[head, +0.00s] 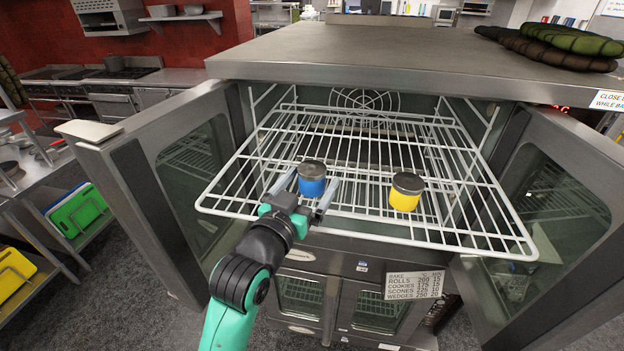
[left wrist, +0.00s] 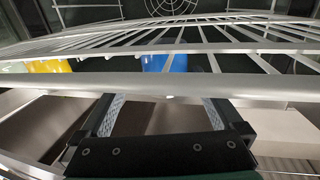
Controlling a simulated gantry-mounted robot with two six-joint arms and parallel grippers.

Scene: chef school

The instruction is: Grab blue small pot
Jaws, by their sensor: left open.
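The small blue pot (head: 312,186) with a dark grey lid stands upright on the pulled-out white wire rack (head: 480,232) of the open oven, near its front. In the left wrist view the blue pot (left wrist: 165,62) shows beyond the rack's front rail, partly hidden. My left gripper (head: 307,193) is open at the front of the rack, its fingers pointing at the pot, one toward each side. In the wrist view the space between its fingers (left wrist: 160,112) is empty. I cannot tell if a finger touches the rack. My right gripper is not in view.
A similar yellow pot (head: 404,199) stands on the rack to the right of the blue one; it also shows in the wrist view (left wrist: 48,66). Open oven doors stand at the left (head: 150,165) and right (head: 560,200).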

